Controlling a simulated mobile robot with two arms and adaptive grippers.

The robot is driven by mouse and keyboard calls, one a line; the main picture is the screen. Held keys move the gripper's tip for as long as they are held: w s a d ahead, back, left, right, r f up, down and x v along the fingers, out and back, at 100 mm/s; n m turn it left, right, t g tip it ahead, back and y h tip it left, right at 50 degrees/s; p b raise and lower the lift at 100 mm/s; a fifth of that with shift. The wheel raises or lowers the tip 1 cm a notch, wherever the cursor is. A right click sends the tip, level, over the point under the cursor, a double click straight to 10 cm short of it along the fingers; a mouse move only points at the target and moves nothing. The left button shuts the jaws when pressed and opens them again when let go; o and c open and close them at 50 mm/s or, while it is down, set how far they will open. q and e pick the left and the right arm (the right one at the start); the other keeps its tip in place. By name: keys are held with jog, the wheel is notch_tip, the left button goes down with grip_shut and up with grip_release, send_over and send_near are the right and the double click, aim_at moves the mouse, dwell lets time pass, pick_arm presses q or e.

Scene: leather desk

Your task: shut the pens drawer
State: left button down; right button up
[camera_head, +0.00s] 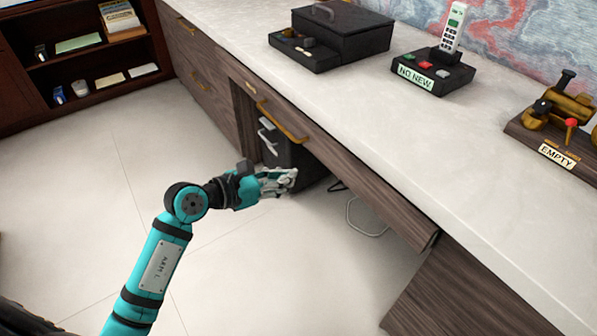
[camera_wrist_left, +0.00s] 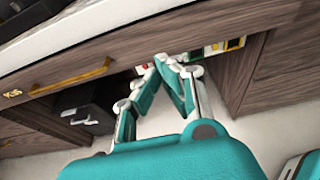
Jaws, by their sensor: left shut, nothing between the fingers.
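The pens drawer (camera_head: 345,160) is the wide dark wood drawer under the white desktop, with a long brass handle (camera_head: 282,121) and a small label near its left end. Its right end stands out a little from the desk front, so it looks slightly open. The drawer front (camera_wrist_left: 150,42) and handle (camera_wrist_left: 72,77) also show in the left wrist view. My left gripper (camera_head: 292,178) is shut and empty, in front of the desk and apart from the handle. In the left wrist view its fingertips (camera_wrist_left: 165,60) overlap the drawer's lower edge; I cannot tell whether they touch.
A dark cabinet (camera_head: 290,155) stands under the desk, with a cable (camera_head: 365,218) on the floor. The desktop holds a black box (camera_head: 342,30), a phone on its base (camera_head: 432,72) and a brass device (camera_head: 568,115). A bookshelf (camera_head: 90,60) is at far left. The floor in front is clear.

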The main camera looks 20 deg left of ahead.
pick_arm(q)
jog(key=b, duration=0.1)
send_near(336, 160)
notch_tip(336, 160, down, 2)
jog(key=w+d, duration=0.1)
jog(key=x, duration=0.2)
jog(key=r+x, duration=0.1)
jog(key=x, duration=0.1)
jog(key=shift+w+b, duration=0.1)
jog(key=shift+b, duration=0.2)
jog(key=shift+w+d, duration=0.3)
jog(key=shift+w, duration=0.1)
pick_arm(e)
jog(key=v, duration=0.4)
jog(key=shift+r, duration=0.35)
pick_arm(q)
jog(key=shift+w, duration=0.1)
